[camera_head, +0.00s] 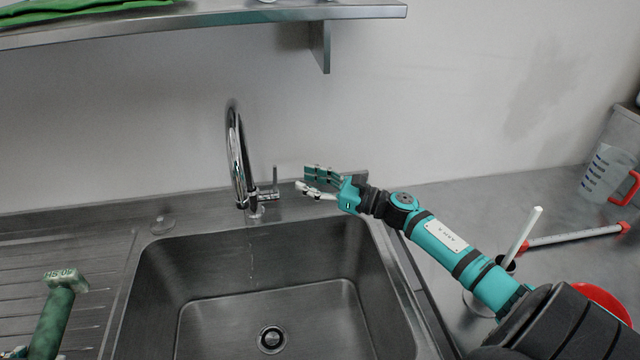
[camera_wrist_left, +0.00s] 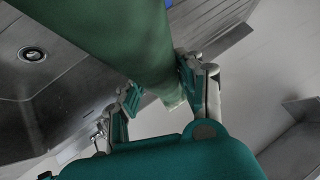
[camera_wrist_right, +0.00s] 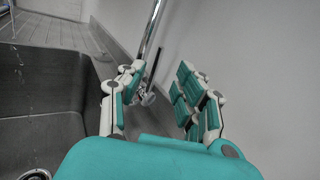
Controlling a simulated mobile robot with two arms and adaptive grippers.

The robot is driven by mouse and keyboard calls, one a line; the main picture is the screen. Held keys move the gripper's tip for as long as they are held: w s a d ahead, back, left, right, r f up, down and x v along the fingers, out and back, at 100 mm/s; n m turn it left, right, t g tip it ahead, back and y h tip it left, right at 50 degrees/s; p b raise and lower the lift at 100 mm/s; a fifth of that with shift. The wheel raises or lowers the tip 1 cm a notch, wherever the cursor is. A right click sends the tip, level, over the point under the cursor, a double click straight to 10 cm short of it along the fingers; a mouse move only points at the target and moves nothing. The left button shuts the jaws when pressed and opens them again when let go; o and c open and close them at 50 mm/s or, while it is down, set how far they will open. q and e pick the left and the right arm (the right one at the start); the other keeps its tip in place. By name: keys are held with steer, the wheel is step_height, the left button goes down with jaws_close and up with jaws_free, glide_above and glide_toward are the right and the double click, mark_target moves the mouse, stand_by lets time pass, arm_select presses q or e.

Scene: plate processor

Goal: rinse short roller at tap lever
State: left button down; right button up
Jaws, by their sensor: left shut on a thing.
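The short roller (camera_head: 55,318), a green cylinder with a pale labelled end, is at the lower left over the drainboard. In the left wrist view the green roller (camera_wrist_left: 110,35) passes between the fingers of my left gripper (camera_wrist_left: 160,82), which is shut on it. The chrome tap (camera_head: 235,150) stands behind the sink with its upright lever (camera_head: 275,180) on its right side. A thin trickle or drips show below the spout. My right gripper (camera_head: 303,178) is open and empty, just right of the lever. In the right wrist view the tap (camera_wrist_right: 152,30) shows beyond the open fingers (camera_wrist_right: 160,72).
The steel sink (camera_head: 265,240) lies below the tap, its drain visible. A grooved drainboard (camera_head: 60,250) is at left. A steel shelf (camera_head: 230,18) hangs above. A clear jug (camera_head: 605,172), a red-ended white rod (camera_head: 575,237) and a white stick (camera_head: 525,228) are on the right counter.

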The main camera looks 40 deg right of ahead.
steer(key=shift+v, duration=1.4)
